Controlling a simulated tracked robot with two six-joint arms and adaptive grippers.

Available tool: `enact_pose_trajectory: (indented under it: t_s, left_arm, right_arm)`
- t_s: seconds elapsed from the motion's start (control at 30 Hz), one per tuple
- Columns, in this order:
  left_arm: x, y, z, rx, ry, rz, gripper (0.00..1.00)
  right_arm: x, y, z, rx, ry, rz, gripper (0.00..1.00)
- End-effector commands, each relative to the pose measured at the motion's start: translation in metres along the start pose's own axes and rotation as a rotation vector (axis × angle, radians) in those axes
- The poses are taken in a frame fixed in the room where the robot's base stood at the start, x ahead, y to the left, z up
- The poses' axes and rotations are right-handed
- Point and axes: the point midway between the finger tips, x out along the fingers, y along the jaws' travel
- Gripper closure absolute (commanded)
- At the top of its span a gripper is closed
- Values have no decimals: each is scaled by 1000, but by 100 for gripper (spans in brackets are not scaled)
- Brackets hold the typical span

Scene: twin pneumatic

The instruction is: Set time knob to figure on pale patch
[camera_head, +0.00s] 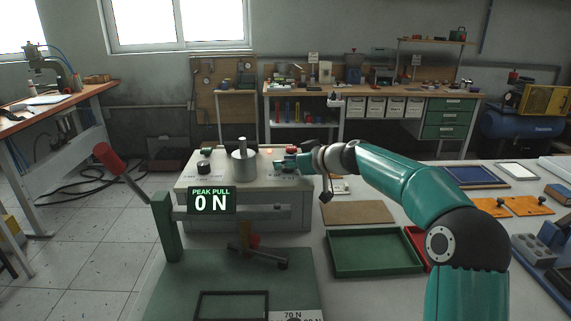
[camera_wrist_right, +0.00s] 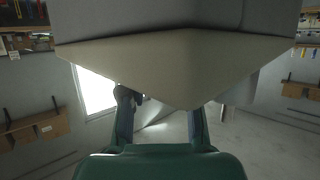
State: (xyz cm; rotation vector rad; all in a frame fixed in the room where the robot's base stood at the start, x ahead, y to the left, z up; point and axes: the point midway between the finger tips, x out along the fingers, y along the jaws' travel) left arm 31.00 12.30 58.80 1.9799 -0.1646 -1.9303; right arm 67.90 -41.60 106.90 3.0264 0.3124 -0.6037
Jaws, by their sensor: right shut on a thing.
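A beige machine box (camera_head: 250,195) stands on the bench in the head view, with a black knob (camera_head: 204,167) on the left of its top. A metal cylinder (camera_head: 245,166) stands in the middle. My right gripper (camera_head: 287,162) reaches in from the right to the right end of the box top. It is shut on what appears to be a knob, mostly hidden by the fingers. The dial figures and any pale patch are too small or hidden to read. In the right wrist view, both fingers (camera_wrist_right: 160,115) extend toward a beige surface (camera_wrist_right: 185,65). My left gripper is not in view.
A green press with a red-handled lever (camera_head: 106,156) and a display reading "PEAK PULL 0 N" (camera_head: 211,200) stands in front of the box. A green tray (camera_head: 374,274) and a brown board (camera_head: 357,213) lie to the right, below my right arm.

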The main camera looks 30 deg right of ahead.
Motion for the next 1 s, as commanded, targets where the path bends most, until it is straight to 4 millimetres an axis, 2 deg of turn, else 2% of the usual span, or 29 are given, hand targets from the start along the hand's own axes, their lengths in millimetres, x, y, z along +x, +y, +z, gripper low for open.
enact_pose_trajectory:
  t_s: [0.2,0.37,0.57,1.0]
  left_arm:
    - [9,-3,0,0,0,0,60]
    - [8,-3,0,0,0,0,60]
    - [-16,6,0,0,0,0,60]
    - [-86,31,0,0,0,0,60]
  right_arm:
    - [1,2,2,-34,1,-79,100]
    - [0,3,0,-76,1,-181,100]
    - [-2,3,-5,-133,-1,-321,100]
    - [-4,3,-6,-215,-1,-518,100]
